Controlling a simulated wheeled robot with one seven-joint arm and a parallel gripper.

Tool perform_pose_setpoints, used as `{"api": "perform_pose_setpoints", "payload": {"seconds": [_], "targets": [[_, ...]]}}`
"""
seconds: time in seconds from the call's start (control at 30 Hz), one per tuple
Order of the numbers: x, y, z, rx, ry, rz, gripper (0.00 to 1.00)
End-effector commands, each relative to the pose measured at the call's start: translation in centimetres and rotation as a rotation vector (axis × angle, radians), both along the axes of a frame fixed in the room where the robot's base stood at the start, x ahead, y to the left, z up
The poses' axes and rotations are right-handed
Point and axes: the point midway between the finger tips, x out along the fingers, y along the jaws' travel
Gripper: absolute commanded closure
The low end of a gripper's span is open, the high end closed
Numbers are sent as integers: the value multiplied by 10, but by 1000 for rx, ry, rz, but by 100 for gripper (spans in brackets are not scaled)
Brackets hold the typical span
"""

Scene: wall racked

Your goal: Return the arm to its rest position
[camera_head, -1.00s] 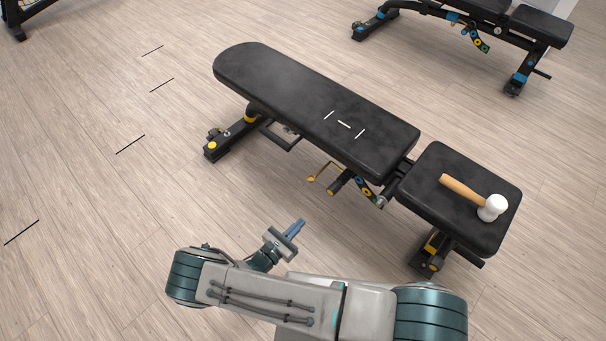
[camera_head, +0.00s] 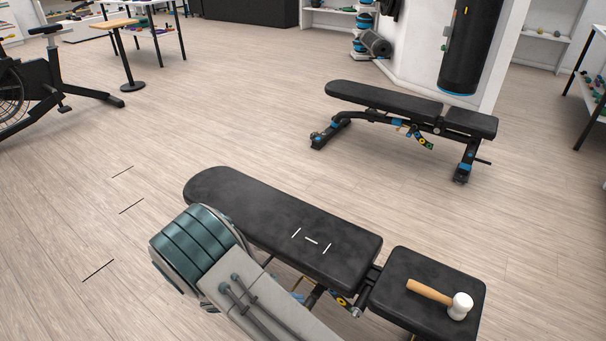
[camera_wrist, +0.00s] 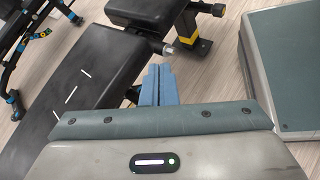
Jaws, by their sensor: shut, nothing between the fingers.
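My gripper (camera_wrist: 158,84) shows in the wrist view as two blue fingers held together, shut and empty. They hang over the floor beside the near black bench. In the head view my raised arm covers part of that bench's near side, and the gripper is mostly hidden behind it. The near bench (camera_head: 250,208) has a long pad with white marks and a separate seat pad (camera_head: 400,298). It also shows in the wrist view (camera_wrist: 95,62). A mallet (camera_head: 430,292) with a wooden handle and white head lies on the seat pad, apart from my arm.
A second black bench (camera_head: 390,100) stands behind, near a hanging punching bag (camera_head: 470,45). The wooden floor at left and between the benches is clear.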

Motion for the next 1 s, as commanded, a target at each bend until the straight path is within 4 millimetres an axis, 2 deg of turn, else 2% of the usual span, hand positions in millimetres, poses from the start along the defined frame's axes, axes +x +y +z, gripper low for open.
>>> {"api": "perform_pose_setpoints", "payload": {"seconds": [0.03,0.3,0.67,1.0], "targets": [[2,-7,30,52,-11,-62,100],[-1,-46,133,297,-73,-350,100],[-23,-99,262,614,-214,-692,100],[-62,-142,369,896,-411,-959,100]]}}
